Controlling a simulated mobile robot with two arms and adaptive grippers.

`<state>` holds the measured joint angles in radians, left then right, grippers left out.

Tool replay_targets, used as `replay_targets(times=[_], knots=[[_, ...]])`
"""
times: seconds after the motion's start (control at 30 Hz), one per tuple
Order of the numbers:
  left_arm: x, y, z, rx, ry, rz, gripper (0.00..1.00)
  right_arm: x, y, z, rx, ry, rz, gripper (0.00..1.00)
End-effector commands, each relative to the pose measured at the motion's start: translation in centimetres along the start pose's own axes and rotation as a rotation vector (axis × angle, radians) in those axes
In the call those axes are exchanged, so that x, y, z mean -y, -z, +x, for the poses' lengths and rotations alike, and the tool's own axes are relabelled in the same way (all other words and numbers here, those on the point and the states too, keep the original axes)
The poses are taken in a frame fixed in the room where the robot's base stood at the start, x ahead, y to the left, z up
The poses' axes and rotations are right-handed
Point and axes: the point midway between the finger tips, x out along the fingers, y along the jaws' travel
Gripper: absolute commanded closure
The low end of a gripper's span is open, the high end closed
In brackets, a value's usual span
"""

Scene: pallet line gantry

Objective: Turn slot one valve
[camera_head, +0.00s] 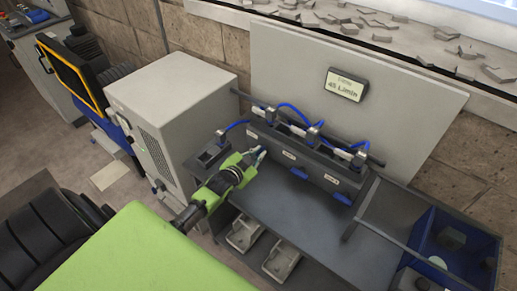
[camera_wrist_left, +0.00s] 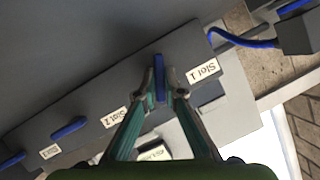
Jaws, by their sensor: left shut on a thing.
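In the left wrist view, the blue slot one valve handle (camera_wrist_left: 160,78) stands out from the grey panel beside the "Slot 1" label (camera_wrist_left: 202,71). My left gripper (camera_wrist_left: 160,86) has its teal fingers closed on both sides of this handle. In the head view, my left gripper (camera_head: 260,154) is at the left end of the valve panel (camera_head: 318,168) and hides the handle there. The slot two handle (camera_wrist_left: 69,129) and slot three handle (camera_wrist_left: 13,159) show farther left in the wrist view. My right gripper is not in view.
A display (camera_head: 345,85) reads about 45 L/min on the back board. Blue hoses (camera_head: 290,108) run above the panel. A grey cabinet (camera_head: 175,105) stands close left of my arm. A blue bin (camera_head: 455,245) is at the right. The grey bench top (camera_head: 300,215) is clear.

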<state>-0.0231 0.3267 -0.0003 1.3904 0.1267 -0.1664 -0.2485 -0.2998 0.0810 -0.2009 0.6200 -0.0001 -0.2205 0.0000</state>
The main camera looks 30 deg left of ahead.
Motion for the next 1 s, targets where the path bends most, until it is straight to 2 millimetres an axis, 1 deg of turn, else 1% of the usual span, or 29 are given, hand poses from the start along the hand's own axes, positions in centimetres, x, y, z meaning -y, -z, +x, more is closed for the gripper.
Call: replay_targets(times=[0.03,0.13,0.3,0.5,0.73,1.0], knots=[[0.5,0.3,0.0,-0.003,-0.014,-0.033,1.00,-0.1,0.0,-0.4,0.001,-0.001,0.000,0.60],[0.5,0.2,0.1,-0.003,-0.047,-0.114,1.00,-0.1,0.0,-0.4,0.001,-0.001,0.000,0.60],[0.5,0.0,0.1,-0.005,-0.096,-0.232,1.00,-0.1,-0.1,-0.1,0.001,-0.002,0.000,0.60],[0.5,0.0,0.1,-0.005,-0.138,-0.334,1.00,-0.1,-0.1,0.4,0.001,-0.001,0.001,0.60],[0.4,0.1,0.1,-0.006,-0.163,-0.399,1.00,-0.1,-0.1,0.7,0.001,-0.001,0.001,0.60],[0.4,0.1,0.1,-0.005,-0.171,-0.417,1.00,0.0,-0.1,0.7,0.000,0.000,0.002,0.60]])
